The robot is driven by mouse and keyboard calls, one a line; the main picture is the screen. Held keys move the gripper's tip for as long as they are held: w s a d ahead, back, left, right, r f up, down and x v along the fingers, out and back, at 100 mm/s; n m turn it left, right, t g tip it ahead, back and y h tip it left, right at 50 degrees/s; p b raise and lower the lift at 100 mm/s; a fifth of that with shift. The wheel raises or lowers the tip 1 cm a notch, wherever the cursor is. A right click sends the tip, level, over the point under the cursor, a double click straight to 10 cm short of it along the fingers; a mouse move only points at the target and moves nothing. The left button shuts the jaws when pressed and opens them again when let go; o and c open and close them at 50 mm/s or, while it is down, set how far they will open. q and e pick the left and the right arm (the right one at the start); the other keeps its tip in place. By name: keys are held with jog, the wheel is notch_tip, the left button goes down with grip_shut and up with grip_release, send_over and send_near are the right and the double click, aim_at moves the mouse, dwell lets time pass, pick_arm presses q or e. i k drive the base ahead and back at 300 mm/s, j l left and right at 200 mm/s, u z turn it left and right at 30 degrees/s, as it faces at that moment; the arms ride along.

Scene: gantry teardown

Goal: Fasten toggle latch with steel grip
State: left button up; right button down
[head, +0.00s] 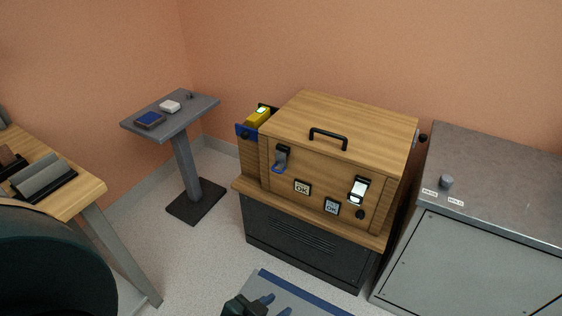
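The wooden box (340,115) has two toggle latches on its front. The latch with the bright steel grip (357,192) is at the right of the front, on a dark mount; I cannot tell from here whether it is fastened. My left gripper (275,304) is at the bottom edge, well below and in front of the box, touching neither latch. Its two fingers look apart with nothing between them. It is partly cut off. My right gripper is out of view.
The box stands on a dark vented cabinet (300,238). A blue bin (245,131) with a yellow item is at its left. A grey metal cabinet (480,250) stands close at right. A pedestal table (185,121) and wooden bench (75,190) are left. A grey, blue-edged panel (310,295) lies low in front.

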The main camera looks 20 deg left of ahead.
aim_at(358, 191)
jog(key=i+j+z, duration=0.7)
jog(key=i+j, duration=0.1)
